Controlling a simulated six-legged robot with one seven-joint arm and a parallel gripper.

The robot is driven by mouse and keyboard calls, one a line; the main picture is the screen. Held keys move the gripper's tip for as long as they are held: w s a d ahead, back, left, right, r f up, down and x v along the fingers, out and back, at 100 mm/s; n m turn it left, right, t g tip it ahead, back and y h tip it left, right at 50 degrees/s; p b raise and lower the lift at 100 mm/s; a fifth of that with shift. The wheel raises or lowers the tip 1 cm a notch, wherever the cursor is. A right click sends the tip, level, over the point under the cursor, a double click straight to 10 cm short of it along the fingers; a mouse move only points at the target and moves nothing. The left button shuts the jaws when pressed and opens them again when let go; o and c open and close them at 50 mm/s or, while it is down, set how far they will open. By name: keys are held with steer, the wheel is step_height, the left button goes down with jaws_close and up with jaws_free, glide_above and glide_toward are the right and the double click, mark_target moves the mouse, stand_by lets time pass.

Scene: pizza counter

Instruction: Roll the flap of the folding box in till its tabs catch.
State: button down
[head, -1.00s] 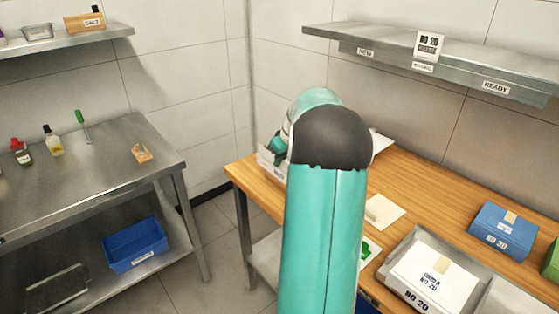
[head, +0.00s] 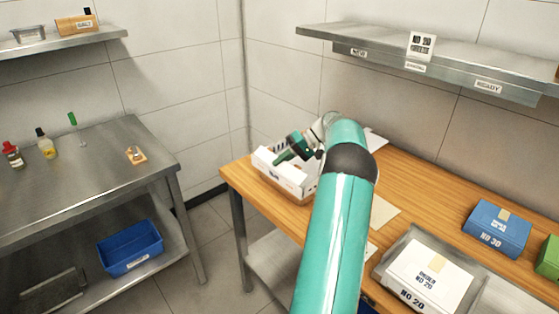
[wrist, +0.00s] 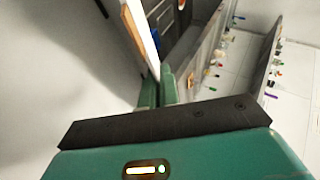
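The folding box (head: 300,190) stands at the far left end of the wooden counter. In the wrist view the fingers (wrist: 157,93) are close together. A white panel with a brown edge (wrist: 140,32), apparently part of the box, runs down to the fingertips. I cannot tell whether it is touched. My arm hides the right side of the box, and the flap's tabs cannot be made out.
A steel tray with a white box (head: 432,275) and a blue box (head: 497,228) stand farther right on the counter (head: 415,190). A steel shelf (head: 450,65) hangs above. A steel table (head: 90,170) with bottles is across a gap at left.

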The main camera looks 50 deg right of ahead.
steer(key=t+y, duration=0.1)
steer(key=y, duration=0.1)
steer(key=f+m+t+y, duration=0.1)
steer(key=y, duration=0.1)
steer(key=shift+s+d+f, duration=0.1)
steer(key=shift+d+f, duration=0.1)
steer(key=shift+d, duration=0.2)
stand_by(0.4)
steer(key=c, duration=1.6)
jaws_free()
steer(key=shift+c, duration=0.2)
steer(key=shift+d, duration=0.1)
